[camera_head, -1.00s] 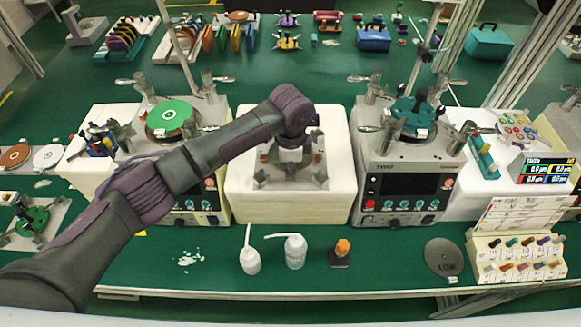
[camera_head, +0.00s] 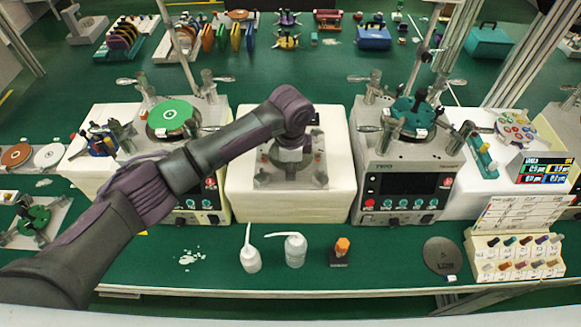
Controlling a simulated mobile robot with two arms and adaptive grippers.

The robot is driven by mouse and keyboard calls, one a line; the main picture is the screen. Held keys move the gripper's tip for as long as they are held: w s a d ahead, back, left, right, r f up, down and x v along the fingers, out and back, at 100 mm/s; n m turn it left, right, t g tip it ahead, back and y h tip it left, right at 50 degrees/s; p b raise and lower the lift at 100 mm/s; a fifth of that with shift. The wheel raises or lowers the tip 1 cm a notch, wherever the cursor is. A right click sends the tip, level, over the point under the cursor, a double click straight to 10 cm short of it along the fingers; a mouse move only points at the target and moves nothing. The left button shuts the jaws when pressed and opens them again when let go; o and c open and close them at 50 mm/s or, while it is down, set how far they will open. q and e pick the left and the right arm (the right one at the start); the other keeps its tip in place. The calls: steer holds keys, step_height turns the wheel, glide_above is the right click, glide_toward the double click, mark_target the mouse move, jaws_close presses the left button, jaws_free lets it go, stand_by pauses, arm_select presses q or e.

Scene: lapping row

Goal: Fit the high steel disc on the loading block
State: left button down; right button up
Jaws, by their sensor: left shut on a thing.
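My left arm comes in from the left. Its gripper (camera_head: 290,172) points straight down over the square grey metal plate (camera_head: 318,180) in the middle white block (camera_head: 238,190). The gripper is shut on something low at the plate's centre. The held thing is mostly hidden by the fingers and wrist, so I cannot tell its shape or whether it touches the plate. A dark grey disc (camera_head: 441,254) with lettering lies flat on the green bench at the right front. My right gripper is not in view.
A lapping machine with a green plate (camera_head: 172,114) stands to the left, another with a dark teal plate (camera_head: 414,110) to the right. Two white bottles (camera_head: 250,258) (camera_head: 296,250) and an orange-topped bottle (camera_head: 341,250) stand in front. A vial rack (camera_head: 515,258) is at the right.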

arm_select(q)
steer(key=shift+f+b, duration=0.5)
steer(key=shift+f, duration=0.55)
steer(key=c, duration=1.1)
jaws_free()
step_height(320, 180, up, 12)
steer(key=shift+s+r, duration=0.1)
steer(key=shift+s, duration=0.05)
steer(key=shift+s, duration=0.1)
